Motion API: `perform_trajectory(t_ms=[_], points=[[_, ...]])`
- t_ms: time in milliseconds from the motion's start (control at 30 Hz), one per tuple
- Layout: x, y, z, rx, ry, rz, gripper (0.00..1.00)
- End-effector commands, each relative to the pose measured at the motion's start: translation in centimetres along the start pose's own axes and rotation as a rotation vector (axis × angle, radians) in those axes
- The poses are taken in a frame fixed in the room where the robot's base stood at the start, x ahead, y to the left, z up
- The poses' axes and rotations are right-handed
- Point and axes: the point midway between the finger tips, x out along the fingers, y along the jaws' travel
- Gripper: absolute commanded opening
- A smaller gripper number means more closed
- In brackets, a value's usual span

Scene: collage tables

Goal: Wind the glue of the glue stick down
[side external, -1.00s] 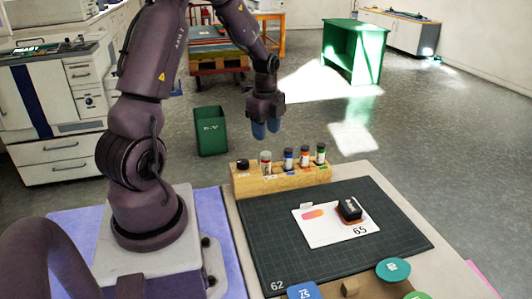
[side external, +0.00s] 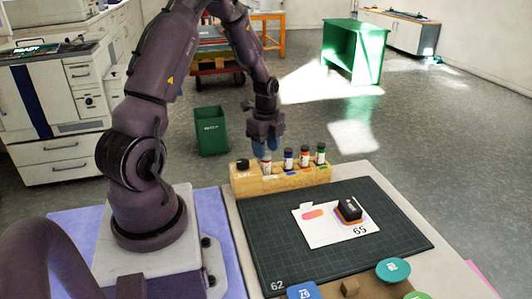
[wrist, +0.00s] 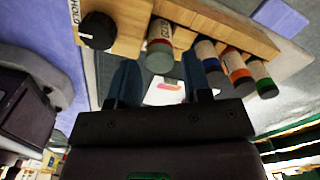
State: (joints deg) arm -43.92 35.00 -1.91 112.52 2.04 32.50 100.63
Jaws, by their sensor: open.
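The glue stick (side external: 267,167) stands upright in the wooden rack (side external: 290,180), between a black knob at the left end and several capped tubes. In the wrist view the glue stick (wrist: 160,46) shows a pale grey-green end and a red band with lettering. My gripper (side external: 268,148) is open, pointing down just over the stick's top. In the wrist view the stick's end lies between the two blue fingertips of my gripper (wrist: 160,72), with a gap on each side. Fingers partly hide its top in the side view; I cannot tell whether they reach below it.
The nearest capped tube has a blue band (wrist: 207,55), close to my right finger in the wrist view. The black knob (wrist: 98,30) is on the other side. A dark cutting mat (side external: 265,240) holds a white card (side external: 318,237) and a black block (side external: 349,210).

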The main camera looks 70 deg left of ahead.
Motion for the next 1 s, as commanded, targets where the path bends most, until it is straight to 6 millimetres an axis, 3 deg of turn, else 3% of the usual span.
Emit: perform_trajectory(t_ms=[1000], points=[[0.98, -0.01, -0.01, 0.0, 0.0, 0.0, 0.45]])
